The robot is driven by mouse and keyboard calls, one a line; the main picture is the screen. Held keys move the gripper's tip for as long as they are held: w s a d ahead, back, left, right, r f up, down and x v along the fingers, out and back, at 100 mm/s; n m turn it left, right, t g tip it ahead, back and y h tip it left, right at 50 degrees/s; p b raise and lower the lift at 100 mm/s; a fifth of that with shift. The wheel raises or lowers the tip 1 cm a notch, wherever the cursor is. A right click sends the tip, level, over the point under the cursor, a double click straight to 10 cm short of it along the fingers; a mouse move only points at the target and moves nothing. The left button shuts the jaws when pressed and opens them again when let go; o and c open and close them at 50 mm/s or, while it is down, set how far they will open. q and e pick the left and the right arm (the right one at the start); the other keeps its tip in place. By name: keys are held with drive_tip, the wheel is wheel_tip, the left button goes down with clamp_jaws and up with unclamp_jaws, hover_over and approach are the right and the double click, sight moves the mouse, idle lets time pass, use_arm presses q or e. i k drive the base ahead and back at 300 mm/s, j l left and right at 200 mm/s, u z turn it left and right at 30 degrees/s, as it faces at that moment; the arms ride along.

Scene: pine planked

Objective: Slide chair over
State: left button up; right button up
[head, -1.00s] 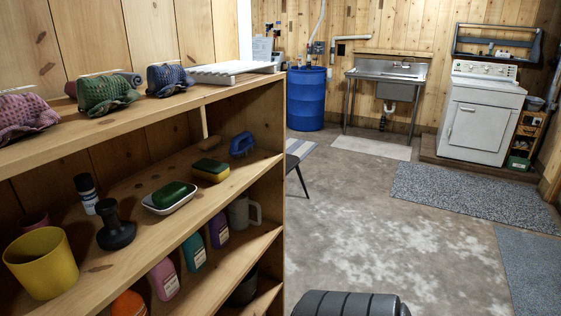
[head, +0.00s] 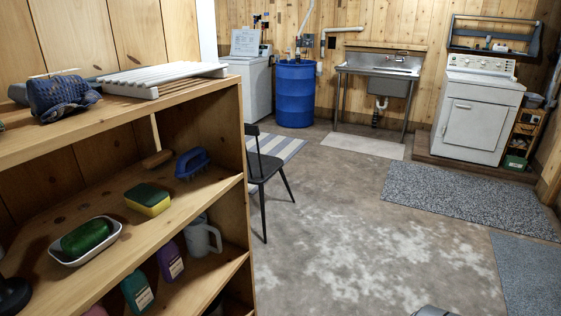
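A dark chair (head: 264,168) stands upright on the concrete floor just beyond the end of the wooden shelf. Its seat, part of its backrest and its right-hand legs show; its left side is hidden behind the shelf. A small dark grey rounded piece at the bottom edge of the head view seems to be part of my own body. Neither of my grippers is in view, and nothing of mine touches the chair.
A wooden shelf (head: 215,205) with sponges and bottles fills the left. Bare floor (head: 370,225) lies open right of the chair. A striped mat (head: 275,148), blue barrel (head: 294,95), steel sink (head: 378,75), white dryer (head: 474,118) and grey rug (head: 468,188) are beyond.

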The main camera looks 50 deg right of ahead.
sight(261, 167)
drive_tip(key=i+l, duration=0.1)
drive_tip(key=l, duration=0.3)
drive_tip(key=l+z, duration=0.1)
drive_tip(key=l, duration=0.3)
drive_tip(key=i+l+z, duration=0.1)
drive_tip(key=l, duration=0.3)
drive_tip(key=i+l, duration=0.15)
drive_tip(key=l, duration=0.2)
drive_tip(key=i+l+z, duration=0.1)
drive_tip(key=l, duration=0.3)
drive_tip(key=i+l, duration=0.15)
drive_tip(key=l, duration=0.25)
drive_tip(key=i+l+z, duration=0.15)
drive_tip(key=l, duration=0.2)
